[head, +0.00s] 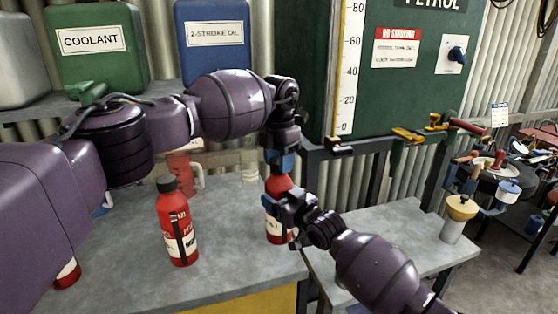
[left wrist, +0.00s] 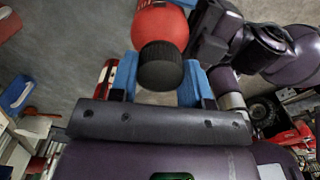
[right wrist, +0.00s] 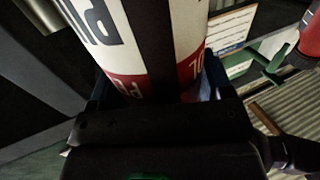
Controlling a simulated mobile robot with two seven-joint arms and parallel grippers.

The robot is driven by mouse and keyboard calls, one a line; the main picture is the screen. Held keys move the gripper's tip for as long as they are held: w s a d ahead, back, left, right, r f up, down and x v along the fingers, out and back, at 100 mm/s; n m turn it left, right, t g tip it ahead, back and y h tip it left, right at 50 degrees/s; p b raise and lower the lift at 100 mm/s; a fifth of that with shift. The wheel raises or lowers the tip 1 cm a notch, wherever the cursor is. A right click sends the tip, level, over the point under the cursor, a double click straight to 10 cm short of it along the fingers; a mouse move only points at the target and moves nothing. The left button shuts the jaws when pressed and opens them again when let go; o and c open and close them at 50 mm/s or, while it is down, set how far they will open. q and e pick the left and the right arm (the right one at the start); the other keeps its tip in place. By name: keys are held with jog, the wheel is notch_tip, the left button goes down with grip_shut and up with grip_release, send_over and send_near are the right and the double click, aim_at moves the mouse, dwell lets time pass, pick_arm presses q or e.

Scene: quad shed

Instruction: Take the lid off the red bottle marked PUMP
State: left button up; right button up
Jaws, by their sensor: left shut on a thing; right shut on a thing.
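The red bottle (head: 277,186) with a white label is upright near the right end of the bench. Part of its lettering, "PU", shows in the right wrist view (right wrist: 95,22). My right gripper (head: 287,210) is shut around its body; its blue fingers sit on both sides of the label. My left gripper (head: 280,162) comes from above, shut on the black lid (left wrist: 160,66) with a blue finger on either side. The lid appears to be still on the bottle's neck. In the head view the grippers hide the lid and part of the body.
Another red bottle (head: 177,228) with a black lid stands left on the bench (head: 225,250). A red jug (head: 181,168) and a clear bottle (head: 249,162) stand behind. Part of another red bottle (head: 67,274) shows lower left. The green petrol tank (head: 310,70) is behind.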

pick_arm(q)
jog(key=n, duration=1.3)
jog(key=shift+r, duration=0.15)
jog(key=shift+r, duration=0.75)
jog(key=shift+r, duration=0.3)
jog(key=shift+r, duration=1.95)
pick_arm(e)
jog(key=o, duration=1.7)
jog(key=shift+o, duration=0.2)
jog(key=shift+d, duration=0.1)
